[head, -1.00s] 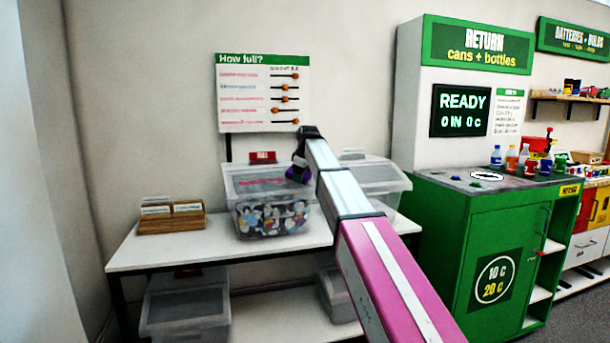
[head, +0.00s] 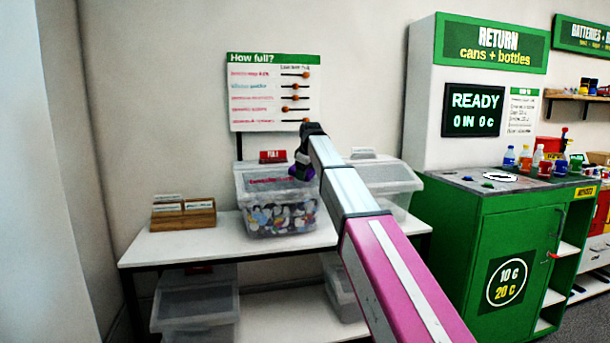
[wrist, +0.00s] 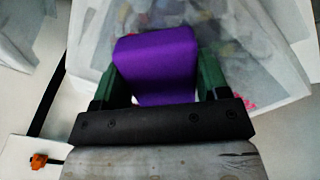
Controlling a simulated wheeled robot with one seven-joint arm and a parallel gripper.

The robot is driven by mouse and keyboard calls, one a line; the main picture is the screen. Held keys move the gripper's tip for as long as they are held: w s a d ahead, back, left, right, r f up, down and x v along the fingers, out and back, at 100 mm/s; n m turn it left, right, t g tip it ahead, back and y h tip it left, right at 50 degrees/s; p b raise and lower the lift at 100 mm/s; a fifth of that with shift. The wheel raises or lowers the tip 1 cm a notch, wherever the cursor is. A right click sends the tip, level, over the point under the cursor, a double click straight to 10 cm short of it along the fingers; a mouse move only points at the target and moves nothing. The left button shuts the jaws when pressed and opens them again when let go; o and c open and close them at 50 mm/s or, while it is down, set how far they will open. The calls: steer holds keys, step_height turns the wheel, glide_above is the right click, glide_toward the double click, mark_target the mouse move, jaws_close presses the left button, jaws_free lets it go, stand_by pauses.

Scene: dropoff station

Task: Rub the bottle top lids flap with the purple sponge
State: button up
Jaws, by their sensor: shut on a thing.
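My gripper (wrist: 155,80) is shut on the purple sponge (wrist: 157,60), which sits between its two green fingers in the wrist view. In the head view the sponge (head: 300,172) shows as a small purple patch under the dark end of my arm. It is in front of or over the right part of a clear lidded bin of bottle tops (head: 272,217). The bin's lid flap (head: 262,180) has red writing on it and is partly hidden by my gripper. In the wrist view the clear lid (wrist: 255,50) lies beyond the sponge. I cannot tell whether they touch.
The bin stands on a white shelf table (head: 180,245). A wooden card box (head: 184,215) is to its left, another clear bin (head: 385,180) to its right. A red sign (head: 272,156) stands behind it. A green return machine (head: 500,240) is at the right.

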steer(key=shift+v, duration=2.3)
steer(key=shift+r, duration=0.1)
steer(key=shift+v, duration=1.4)
